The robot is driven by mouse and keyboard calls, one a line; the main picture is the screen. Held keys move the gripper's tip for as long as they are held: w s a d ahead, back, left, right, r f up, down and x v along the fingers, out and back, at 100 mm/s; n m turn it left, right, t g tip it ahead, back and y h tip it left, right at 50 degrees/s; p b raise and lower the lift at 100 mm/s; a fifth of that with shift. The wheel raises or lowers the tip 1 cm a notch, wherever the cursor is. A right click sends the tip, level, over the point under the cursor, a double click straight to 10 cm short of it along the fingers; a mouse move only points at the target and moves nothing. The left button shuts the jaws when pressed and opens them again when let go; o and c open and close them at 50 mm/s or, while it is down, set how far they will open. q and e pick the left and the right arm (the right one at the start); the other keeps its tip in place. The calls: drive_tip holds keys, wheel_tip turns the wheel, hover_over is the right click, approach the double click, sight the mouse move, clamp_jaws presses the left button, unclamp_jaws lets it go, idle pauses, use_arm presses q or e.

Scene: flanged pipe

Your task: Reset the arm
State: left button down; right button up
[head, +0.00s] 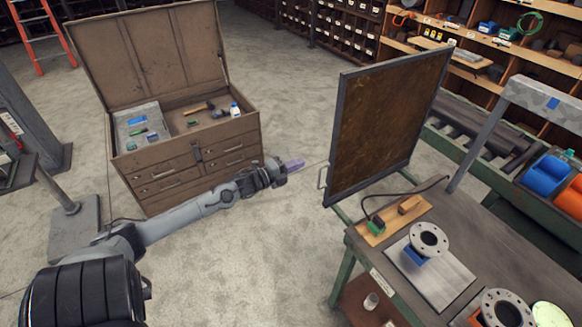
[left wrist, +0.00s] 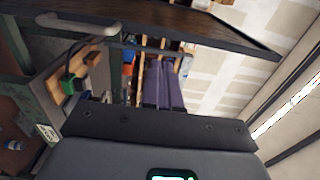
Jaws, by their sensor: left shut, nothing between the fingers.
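My left arm comes in from the lower left in the head view. Its gripper (head: 294,165) is shut and empty, with purple fingers, in free air between the tool chest and the workbench. In the left wrist view the purple fingers (left wrist: 163,85) lie together with nothing between them. A flanged pipe part (head: 428,239) stands on a metal plate on the workbench (head: 460,222), to the right of my gripper and apart from it. Another flange (head: 505,308) is at the bottom edge of the head view. My right gripper is not in view.
A dark framed panel (head: 385,125) stands upright at the bench's left end, close to my left gripper. An open tool chest (head: 190,172) with tools in it stands behind the arm. Shelves (head: 480,55) line the back. The floor between chest and panel is clear.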

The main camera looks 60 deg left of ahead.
use_arm(q)
drive_tip(key=s+d+f+n, duration=0.1)
drive_tip(key=s+d+f, duration=0.3)
drive_tip(key=f, duration=0.1)
drive_tip(key=s+d+f+n+g, duration=0.2)
drive_tip(key=d+n, duration=0.1)
drive_tip(key=d, duration=0.7)
drive_tip(key=s+d+f+n+g, duration=0.2)
drive_tip(key=s+d+n, duration=0.1)
drive_tip(key=d, duration=0.7)
drive_tip(key=s+d+f+n+g, duration=0.2)
drive_tip(key=d+n+g, duration=0.1)
drive_tip(key=d, duration=0.7)
drive_tip(key=s+d+r+n+g, duration=0.1)
drive_tip(key=s+d+n+g, duration=0.1)
drive_tip(key=s+n+g, duration=0.3)
drive_tip(key=s+d+r+n+g, duration=0.1)
drive_tip(key=s+d+g, duration=0.2)
drive_tip(key=s, duration=0.4)
wheel_tip(320, 180, up, 13)
drive_tip(key=p, duration=1.3)
drive_tip(key=shift+w+a+t+h, duration=0.15)
drive_tip(key=shift+t+h, duration=0.15)
drive_tip(key=shift+h, duration=0.1)
